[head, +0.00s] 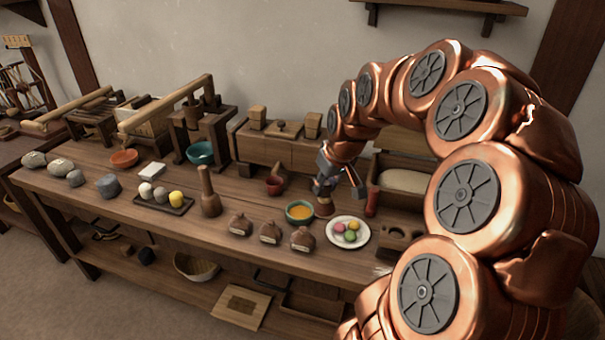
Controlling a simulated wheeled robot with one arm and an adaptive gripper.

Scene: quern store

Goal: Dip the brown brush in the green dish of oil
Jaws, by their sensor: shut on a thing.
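The green dish (299,213) holds amber oil and stands near the front edge of the workbench. My gripper (328,188) is just behind and to the right of it, low over the bench. It is shut on what looks like the brown brush (323,207), mostly hidden by the fingers. The brush's lower end shows beside the dish's right rim. I cannot tell whether it touches the bench.
A white plate (348,242) with colored rounds is right of the dish. A dark red cup (275,185) is behind left, a red cylinder (372,201) to the right. A teal bowl (201,153) stands farther left.

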